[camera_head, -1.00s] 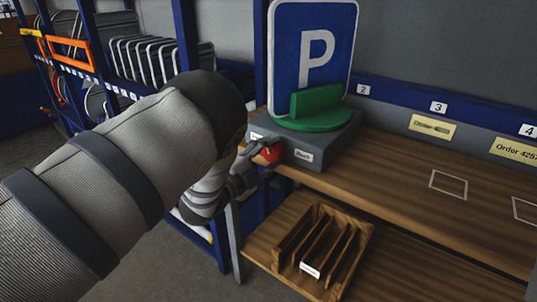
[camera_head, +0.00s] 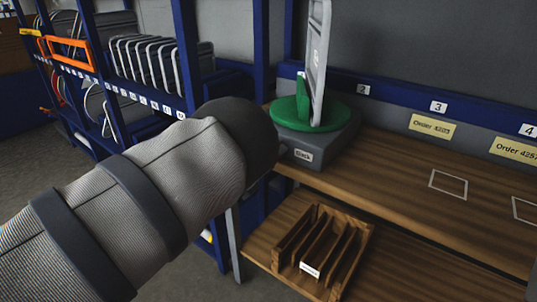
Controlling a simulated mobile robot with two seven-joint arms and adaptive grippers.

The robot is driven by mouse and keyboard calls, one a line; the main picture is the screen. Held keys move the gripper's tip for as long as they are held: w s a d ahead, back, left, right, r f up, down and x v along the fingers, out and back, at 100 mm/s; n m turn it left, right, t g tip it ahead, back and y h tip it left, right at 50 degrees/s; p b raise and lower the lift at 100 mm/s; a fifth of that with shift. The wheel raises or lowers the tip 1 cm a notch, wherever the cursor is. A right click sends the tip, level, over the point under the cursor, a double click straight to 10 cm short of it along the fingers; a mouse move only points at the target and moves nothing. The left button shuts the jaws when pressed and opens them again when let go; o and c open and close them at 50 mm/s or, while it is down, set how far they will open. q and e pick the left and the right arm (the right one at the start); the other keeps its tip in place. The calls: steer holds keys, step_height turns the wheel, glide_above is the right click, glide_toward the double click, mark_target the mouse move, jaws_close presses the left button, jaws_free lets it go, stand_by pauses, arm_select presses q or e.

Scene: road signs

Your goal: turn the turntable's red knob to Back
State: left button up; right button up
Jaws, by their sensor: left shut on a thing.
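The turntable's grey base (camera_head: 325,149) stands on the wooden bench, with a "Back" label (camera_head: 303,155) on its front. Its green disc (camera_head: 338,118) carries a road sign (camera_head: 319,62) that stands upright and is seen nearly edge-on. The red knob is hidden behind my left arm. My left gripper (camera_head: 280,150) is at the base's front left, almost wholly covered by my arm. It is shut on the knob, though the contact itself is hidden. My right gripper is not in view.
A wooden slotted tray (camera_head: 285,246) sits on the lower shelf. A blue rack with grey panels (camera_head: 160,60) and an orange frame (camera_head: 70,55) stands on the left. The bench (camera_head: 400,180) right of the turntable is clear, with white outlined squares.

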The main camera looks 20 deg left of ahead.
arm_select(q)
steer(key=m, duration=1)
steer(key=shift+r, duration=0.2)
steer(key=shift+m, duration=0.5)
steer(key=o, duration=1.2)
steer(key=shift+f, duration=0.1)
steer(key=v, duration=1.2)
